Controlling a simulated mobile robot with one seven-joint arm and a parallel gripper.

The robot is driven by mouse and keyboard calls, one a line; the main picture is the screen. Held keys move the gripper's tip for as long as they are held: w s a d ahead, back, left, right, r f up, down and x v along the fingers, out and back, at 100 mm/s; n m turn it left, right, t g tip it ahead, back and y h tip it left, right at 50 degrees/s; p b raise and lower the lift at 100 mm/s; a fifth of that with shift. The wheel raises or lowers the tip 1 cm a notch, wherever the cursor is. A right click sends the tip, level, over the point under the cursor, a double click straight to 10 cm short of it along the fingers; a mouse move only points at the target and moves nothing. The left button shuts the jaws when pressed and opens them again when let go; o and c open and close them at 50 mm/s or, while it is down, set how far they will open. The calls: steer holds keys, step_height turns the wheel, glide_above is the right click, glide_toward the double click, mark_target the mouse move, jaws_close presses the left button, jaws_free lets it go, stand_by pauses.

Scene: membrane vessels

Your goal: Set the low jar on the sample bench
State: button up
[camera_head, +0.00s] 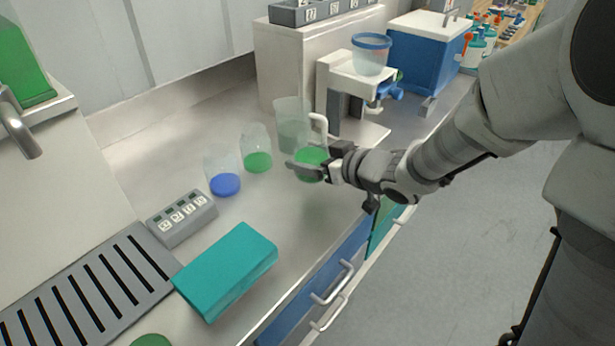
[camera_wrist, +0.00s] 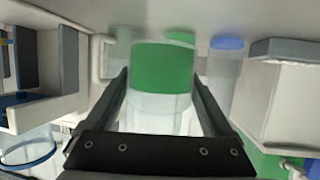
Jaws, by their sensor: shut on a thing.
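My gripper (camera_head: 314,168) is shut on a clear jar with green contents (camera_head: 309,157), over the steel worktop (camera_head: 265,222). In the wrist view the fingers (camera_wrist: 161,84) stand on either side of this jar (camera_wrist: 162,68). Its green part fills the top of the picture and its clear part lies between the fingers. I cannot tell whether its base touches the worktop. A clear jar with green liquid (camera_head: 257,161) and one with blue liquid (camera_head: 225,183) stand to the left. No label shows which jar is the low one or which surface is the sample bench.
A tall clear jug (camera_head: 291,118) stands just behind my gripper. A white stand (camera_head: 345,92) bears a blue-rimmed vessel (camera_head: 370,58). A teal block (camera_head: 226,268), a numbered grey box (camera_head: 181,216) and a slotted grate (camera_head: 92,290) lie in front. Bottles (camera_head: 478,42) stand far right.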

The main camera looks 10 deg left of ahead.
steer(key=shift+w+a+f, duration=0.25)
steer(key=shift+a+f, duration=0.15)
steer(key=shift+a, duration=0.15)
steer(key=shift+f+b, duration=1.1)
steer(key=shift+f, duration=0.75)
steer(key=shift+f, duration=0.2)
steer(key=o, duration=1.5)
steer(key=shift+r, duration=0.2)
steer(key=shift+s+d+r, duration=0.15)
steer(key=shift+d+r, duration=0.05)
steer(key=shift+d, duration=0.1)
steer(key=p+v, duration=0.3)
steer(key=v, duration=0.8)
steer(key=shift+s+d, duration=0.15)
